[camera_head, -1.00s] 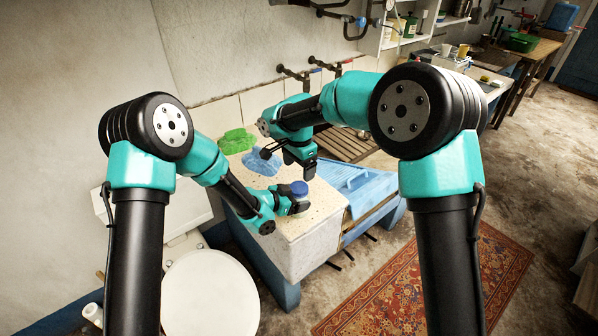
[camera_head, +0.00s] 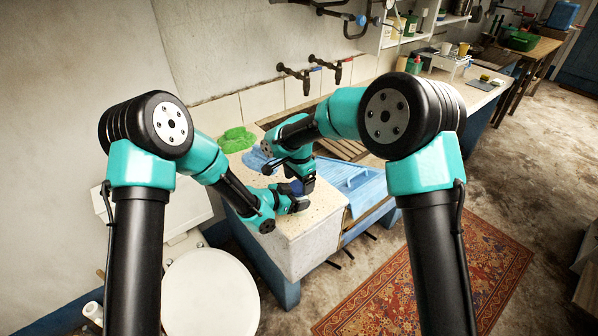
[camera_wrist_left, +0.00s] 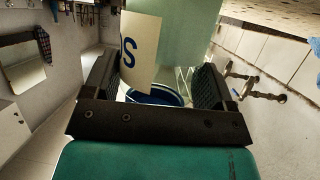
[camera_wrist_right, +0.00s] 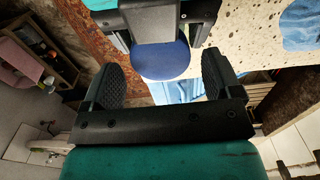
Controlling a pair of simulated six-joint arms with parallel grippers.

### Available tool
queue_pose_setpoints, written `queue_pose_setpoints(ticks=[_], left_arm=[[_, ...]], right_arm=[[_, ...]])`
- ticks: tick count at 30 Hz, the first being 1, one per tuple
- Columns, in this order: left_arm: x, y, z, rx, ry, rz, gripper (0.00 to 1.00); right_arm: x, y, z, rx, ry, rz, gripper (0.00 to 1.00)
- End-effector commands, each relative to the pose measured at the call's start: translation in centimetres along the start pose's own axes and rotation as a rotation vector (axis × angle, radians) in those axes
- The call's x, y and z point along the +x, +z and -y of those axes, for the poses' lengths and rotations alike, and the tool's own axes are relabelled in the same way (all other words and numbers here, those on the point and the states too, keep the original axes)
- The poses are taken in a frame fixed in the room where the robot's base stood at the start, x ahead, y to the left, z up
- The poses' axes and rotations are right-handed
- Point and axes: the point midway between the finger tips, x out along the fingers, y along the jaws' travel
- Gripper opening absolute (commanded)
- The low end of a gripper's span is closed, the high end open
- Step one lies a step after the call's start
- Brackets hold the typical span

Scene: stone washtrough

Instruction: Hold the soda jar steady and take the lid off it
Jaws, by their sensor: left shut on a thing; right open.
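The soda jar (camera_wrist_left: 190,35) is pale greenish glass with a cream label bearing a dark blue letter. It is on the speckled stone worktop, and its body is mostly hidden in the head view. My left gripper (camera_head: 297,206) is shut on the jar from the side; its fingers flank the glass in the left wrist view. The round blue lid (camera_wrist_right: 160,61) is on top of the jar. My right gripper (camera_head: 302,186) is above it, pointing down. In the right wrist view its fingers are open, with the lid ahead of and between them, apparently not touching.
A green cloth (camera_head: 236,140) and a blue cloth (camera_head: 258,158) lie on the worktop behind the jar. A blue ribbed washboard-like slab (camera_head: 360,187) is to the right. Taps (camera_head: 325,72) stick out from the wall behind. A white toilet lid (camera_head: 210,292) is in front.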

Motion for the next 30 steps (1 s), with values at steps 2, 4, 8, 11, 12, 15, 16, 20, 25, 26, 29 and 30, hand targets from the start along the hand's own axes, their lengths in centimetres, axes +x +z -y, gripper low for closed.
queue_pose_setpoints(ticks=[2, 4, 8, 11, 12, 15, 16, 20, 25, 26, 29, 30], left_arm=[[-0.01, 0.04, 0.01, 0.000, 0.000, 0.001, 0.12], [-0.01, 0.04, 0.01, 0.000, 0.000, 0.001, 0.12], [-0.01, 0.05, 0.00, 0.000, 0.000, 0.001, 0.12], [0.00, 0.05, 0.00, 0.000, 0.000, 0.001, 0.12], [0.00, 0.05, 0.00, 0.000, 0.000, 0.001, 0.12], [0.00, 0.04, 0.00, 0.000, 0.000, 0.001, 0.12], [0.00, 0.04, 0.00, 0.000, 0.000, 0.001, 0.12], [0.00, 0.04, 0.00, 0.000, 0.000, 0.001, 0.12], [0.00, 0.04, 0.00, 0.000, 0.000, 0.001, 0.12], [0.00, 0.04, 0.00, 0.000, 0.000, 0.001, 0.12], [0.00, 0.04, 0.00, -0.001, 0.000, 0.001, 0.12], [0.00, 0.04, 0.01, -0.001, 0.000, 0.001, 0.12]], right_arm=[[0.85, 0.03, -0.03, 0.000, 0.002, 0.001, 0.84], [1.25, 0.03, -0.02, 0.000, 0.001, 0.001, 0.84], [1.56, 0.03, -0.01, 0.000, 0.000, 0.000, 0.84], [1.57, 0.02, -0.01, 0.000, 0.000, 0.000, 0.84], [1.56, 0.02, -0.01, 0.000, 0.000, 0.000, 0.84], [1.55, 0.02, -0.02, 0.000, 0.000, 0.000, 0.81], [1.55, 0.02, -0.01, 0.000, 0.000, 0.000, 0.79], [1.55, 0.02, -0.01, 0.000, 0.000, 0.000, 0.66], [1.55, 0.02, -0.02, 0.000, 0.000, 0.000, 0.50], [1.55, 0.02, -0.02, 0.000, 0.000, 0.000, 0.47], [1.55, 0.02, -0.03, 0.000, 0.001, 0.000, 0.37], [1.55, 0.02, -0.03, 0.000, 0.001, 0.000, 0.34]])
